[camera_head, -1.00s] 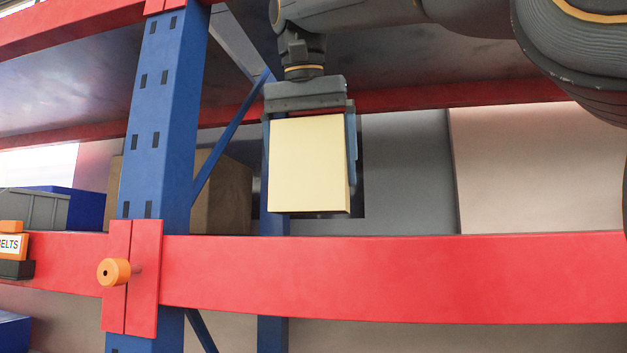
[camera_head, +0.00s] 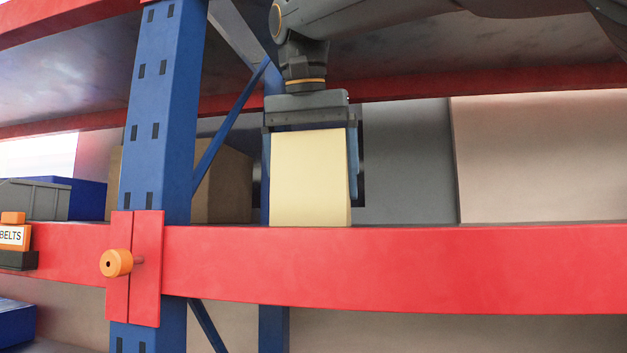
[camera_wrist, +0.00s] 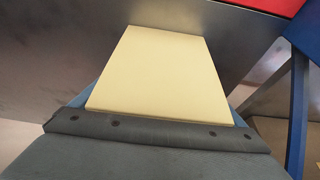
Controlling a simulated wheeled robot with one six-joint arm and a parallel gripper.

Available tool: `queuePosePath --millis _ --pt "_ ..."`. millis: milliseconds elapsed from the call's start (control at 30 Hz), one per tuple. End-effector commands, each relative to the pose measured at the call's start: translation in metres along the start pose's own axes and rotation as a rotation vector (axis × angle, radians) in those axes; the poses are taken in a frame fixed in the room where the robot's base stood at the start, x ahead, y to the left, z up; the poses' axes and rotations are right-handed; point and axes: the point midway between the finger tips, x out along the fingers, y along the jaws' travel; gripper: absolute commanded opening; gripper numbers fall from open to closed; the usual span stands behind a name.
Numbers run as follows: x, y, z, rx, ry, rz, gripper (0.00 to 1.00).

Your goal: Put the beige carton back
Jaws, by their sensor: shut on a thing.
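The beige carton (camera_head: 309,178) is upright in the head view, just behind the red front beam (camera_head: 400,268) of a rack shelf. The beam's top edge meets the carton's lower end in the picture, so I cannot tell whether it touches the shelf. My gripper (camera_head: 309,135) points down from above and is shut on the carton, with a finger at its right side. In the wrist view the carton (camera_wrist: 162,75) shows as a pale face beyond the gripper's dark palm.
A blue upright (camera_head: 160,110) with an orange knob (camera_head: 116,263) stands to the left. A brown box (camera_head: 224,185) is behind it. A BELTS label (camera_head: 12,236) and a grey bin (camera_head: 35,198) are far left. The shelf right of the carton looks clear. Another red beam (camera_head: 430,90) runs above.

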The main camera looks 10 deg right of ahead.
Motion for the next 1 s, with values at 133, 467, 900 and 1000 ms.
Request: queuePosePath --millis 133,467,900,1000 --pt "0.0 0.0 0.0 0.0 0.0 0.0 1.0" --pt "-0.009 -0.001 -0.001 -0.001 0.002 -0.002 1.0" --pt "-0.05 -0.001 0.046 -0.005 0.002 -0.003 1.0" --pt "-0.058 -0.002 0.065 -0.006 0.001 -0.003 1.0"
